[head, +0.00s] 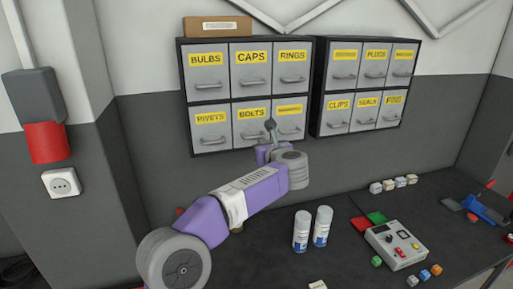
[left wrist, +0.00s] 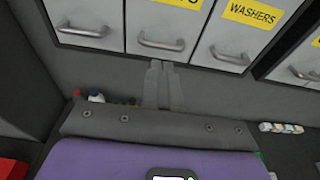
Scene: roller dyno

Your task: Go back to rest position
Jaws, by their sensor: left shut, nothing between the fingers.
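My left arm reaches up from the lower left in the head view. My left gripper (head: 270,125) is in front of the lower row of the left drawer cabinet (head: 316,48), between the BOLTS drawer (head: 251,122) and the drawer to its right. In the left wrist view its fingers (left wrist: 159,72) are together with nothing between them, just below the drawer fronts. I cannot tell whether the tips touch the cabinet. All drawers in view look shut. My right gripper is not in view.
A second drawer cabinet (head: 318,90) hangs to the right. Below, the dark bench (head: 345,270) bears two white spray cans (head: 301,231) (head: 322,226), a control box (head: 398,246), red and green pads, and several small blocks. A socket (head: 61,183) is on the left pillar.

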